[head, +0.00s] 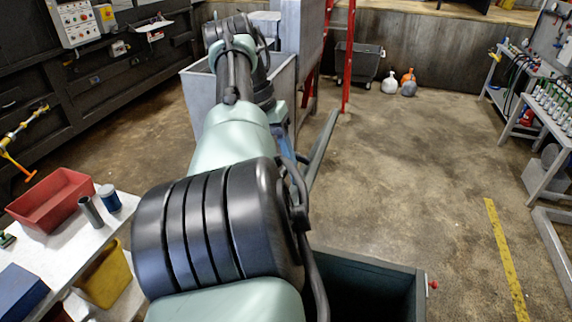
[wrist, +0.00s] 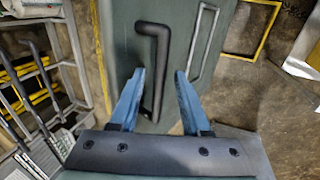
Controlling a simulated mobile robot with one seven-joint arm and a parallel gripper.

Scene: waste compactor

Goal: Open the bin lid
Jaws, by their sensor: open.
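In the wrist view, a grey-green panel (wrist: 125,45), apparently the bin lid, carries a black bent bar handle (wrist: 161,62). My gripper (wrist: 159,74) is open. Its two blue fingers lie on either side of the handle's long part, with gaps on both sides; the depth between them is unclear. In the head view, the dark green bin (head: 370,262) is at the bottom, with its dark inside showing. A slanted grey panel (head: 323,150), seen nearly edge-on, is probably the raised lid. My arm hides most of the gripper in the head view.
A white table with a red tray (head: 52,198) and a yellow bin (head: 103,277) stands at left. A grey container (head: 200,95) and a red post (head: 349,60) are beyond the arm. Racks (head: 545,110) stand at right. The floor between is clear.

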